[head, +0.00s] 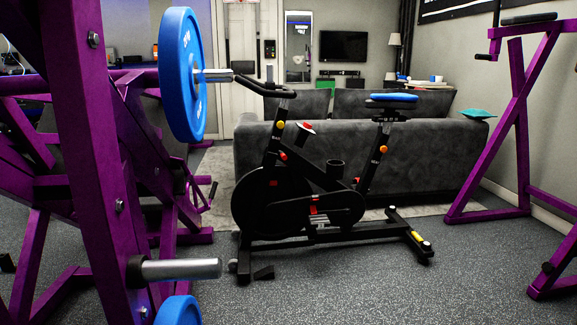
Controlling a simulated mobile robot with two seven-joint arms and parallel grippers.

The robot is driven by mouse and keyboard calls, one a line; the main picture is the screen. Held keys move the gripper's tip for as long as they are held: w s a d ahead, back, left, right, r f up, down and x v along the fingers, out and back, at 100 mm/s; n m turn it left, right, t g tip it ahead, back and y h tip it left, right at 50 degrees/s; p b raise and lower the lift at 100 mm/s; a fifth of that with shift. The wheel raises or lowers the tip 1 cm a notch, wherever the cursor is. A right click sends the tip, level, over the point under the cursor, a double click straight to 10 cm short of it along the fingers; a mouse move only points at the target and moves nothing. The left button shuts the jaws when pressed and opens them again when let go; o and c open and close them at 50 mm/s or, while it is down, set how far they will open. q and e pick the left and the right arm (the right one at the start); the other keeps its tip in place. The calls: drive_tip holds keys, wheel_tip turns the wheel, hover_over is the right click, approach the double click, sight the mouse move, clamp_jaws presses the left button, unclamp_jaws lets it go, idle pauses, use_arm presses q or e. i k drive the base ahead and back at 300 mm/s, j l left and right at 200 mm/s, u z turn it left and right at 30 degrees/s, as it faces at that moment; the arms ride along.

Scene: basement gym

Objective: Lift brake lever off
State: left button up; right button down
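A black exercise bike (300,195) stands on the floor in the middle of the head view, seen from the side. Its handlebar (265,88) is at the upper left and its blue-topped saddle (392,98) at the upper right. A small red-tipped part (306,127) sticks up from the frame behind the handlebar post; it may be the brake lever, but it is too small to be sure. Orange and yellow knobs show on the posts. Neither of my grippers is in view.
A purple weight rack (85,150) with a blue plate (182,75) and a bare metal peg (180,269) fills the left side. A grey sofa (440,155) stands behind the bike. Another purple frame (518,120) is at right. The speckled floor (370,285) in front is mostly clear.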

sight(282, 154)
drive_tip(key=i+l+u, duration=0.2)
drive_tip(key=l, duration=0.3)
drive_tip(key=l+u, duration=0.2)
drive_tip(key=l, duration=0.3)
drive_tip(key=i+l+u, duration=0.3)
drive_tip(key=l, duration=0.35)
drive_tip(key=i+l+u, duration=0.4)
drive_tip(key=i+l, duration=0.25)
drive_tip(key=i+l+u, duration=0.25)
drive_tip(key=i+l, duration=0.2)
drive_tip(key=l, duration=0.15)
drive_tip(key=i+l, duration=0.15)
drive_tip(key=i, duration=0.2)
drive_tip(key=i+l+u, duration=0.1)
drive_tip(key=i, duration=0.75)
